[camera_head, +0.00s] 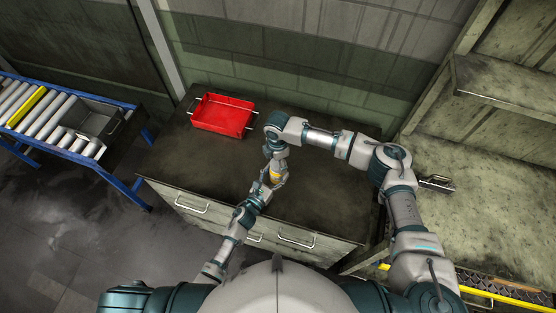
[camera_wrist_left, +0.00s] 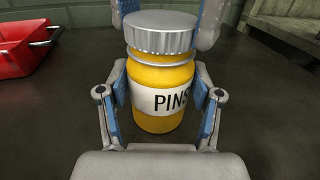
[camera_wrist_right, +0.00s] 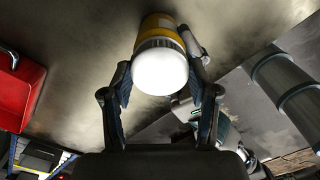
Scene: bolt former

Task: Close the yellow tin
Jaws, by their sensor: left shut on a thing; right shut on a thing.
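The yellow tin (camera_wrist_left: 158,95) stands upright in the left wrist view, with a white label reading "PINS". Its grey ribbed lid (camera_wrist_left: 160,32) sits on top of the neck. My left gripper (camera_wrist_left: 160,105) is shut around the tin's body from the side. My right gripper (camera_wrist_right: 160,80) is shut on the lid from above, with one finger on each side; the lid looks bright white in the right wrist view (camera_wrist_right: 160,68). In the head view the tin (camera_head: 276,174) is small and mostly hidden between the grippers. Whether the lid is fully tight cannot be told.
A red tray (camera_head: 221,116) stands on the dark cabinet top (camera_head: 185,155), left of the arms. A roller conveyor (camera_head: 40,118) with a grey bin (camera_head: 95,118) is farther left. A worn bench (camera_head: 480,190) is at the right. The cabinet top around the tin is mostly clear.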

